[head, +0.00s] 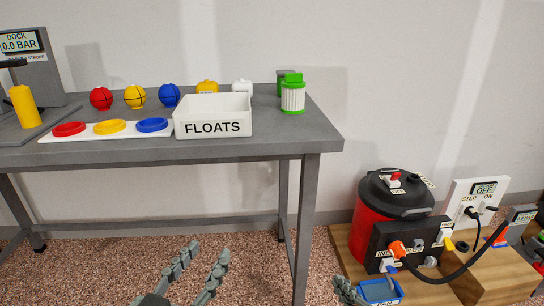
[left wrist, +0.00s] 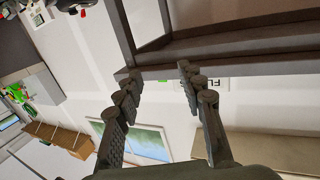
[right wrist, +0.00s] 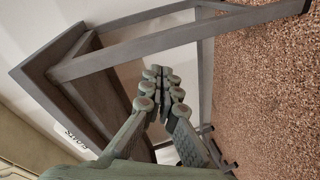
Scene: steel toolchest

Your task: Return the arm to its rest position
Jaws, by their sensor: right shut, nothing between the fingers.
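My left gripper (head: 207,254) is at the bottom of the head view, below and in front of the table. Its two fingers stand apart with nothing between them, and the left wrist view shows the same open gap (left wrist: 159,72). My right gripper (head: 342,284) is at the lower edge of the head view, partly cut off, in front of the red canister. In the right wrist view its fingers (right wrist: 158,74) are together with nothing held. Neither gripper visibly touches anything.
A grey table (head: 250,150) carries a white FLOATS bin (head: 213,127), coloured balls, lids and a green-capped filter (head: 292,94). At right, a red canister (head: 370,236) with a valve panel, hose and blue tray (head: 380,291) stands on a wooden base. Carpet lies below the table.

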